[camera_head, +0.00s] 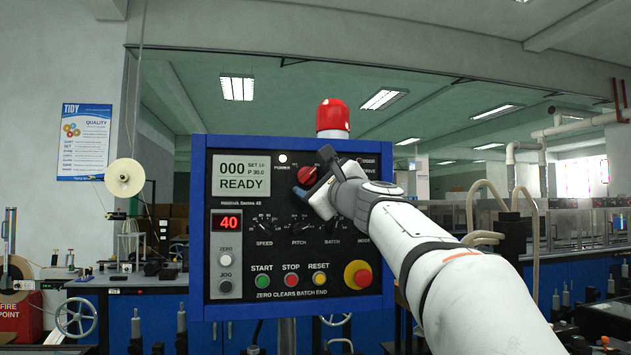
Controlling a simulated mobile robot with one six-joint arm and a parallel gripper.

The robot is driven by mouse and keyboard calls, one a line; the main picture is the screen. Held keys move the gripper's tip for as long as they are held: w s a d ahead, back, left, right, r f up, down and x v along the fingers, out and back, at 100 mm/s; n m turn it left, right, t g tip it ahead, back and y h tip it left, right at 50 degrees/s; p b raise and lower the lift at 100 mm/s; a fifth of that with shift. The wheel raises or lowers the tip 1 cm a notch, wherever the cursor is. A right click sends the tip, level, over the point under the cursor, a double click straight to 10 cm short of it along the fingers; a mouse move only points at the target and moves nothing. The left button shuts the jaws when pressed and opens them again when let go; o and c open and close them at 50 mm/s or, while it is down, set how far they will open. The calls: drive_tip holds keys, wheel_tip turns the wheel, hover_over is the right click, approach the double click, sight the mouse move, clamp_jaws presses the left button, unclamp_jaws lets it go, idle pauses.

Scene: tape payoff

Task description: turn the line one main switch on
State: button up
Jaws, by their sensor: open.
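The main switch looks to be the red knob (307,174) at the top of the blue-framed control panel (199,230), right of the display. My gripper (305,190) is at the knob, with its fingers around or just beside it; I cannot tell whether they touch it. The gripper is open. My wrist hides part of the panel's upper right and the labels there. The POWER lamp (283,158) is bright white. The display (241,176) reads 000 and READY, and a red readout (229,223) shows 40.
Below are black dials (265,228), green START (262,281), red STOP (291,281) and yellow RESET (320,280) buttons, and a red emergency button (358,275) close to my forearm. A red beacon (332,116) stands above the panel. Benches with handwheels lie behind.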

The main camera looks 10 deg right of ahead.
drive_tip(key=b+v, duration=0.1)
drive_tip(key=v, duration=0.5)
drive_tip(key=shift+s, duration=0.35)
drive_tip(key=shift+f, duration=0.15)
drive_tip(key=s+a+f+n+g+p, duration=0.2)
drive_tip(key=s+f+n+g+p, duration=0.15)
drive_tip(key=f, duration=0.35)
drive_tip(key=s+a+f+n+g+p, duration=0.25)
drive_tip(key=f+n, duration=0.25)
drive_tip(key=f, duration=0.3)
drive_tip(key=s+a+f+n+g+p, duration=0.25)
drive_tip(key=f+n+g, duration=0.2)
drive_tip(key=f, duration=0.25)
drive_tip(key=s+d+f+n+g+h+p, duration=0.2)
drive_tip(key=s+f+n, duration=0.3)
drive_tip(key=s+f, duration=0.3)
drive_tip(key=s+d+f+n+g+h+p, duration=0.3)
drive_tip(key=s+f+n+g+p, duration=0.1)
drive_tip(key=s+f, duration=0.5)
drive_tip(key=shift+s+n+g+h, duration=0.4)
drive_tip(key=shift+s+n+g, duration=0.15)
drive_tip(key=shift+n+g, duration=0.15)
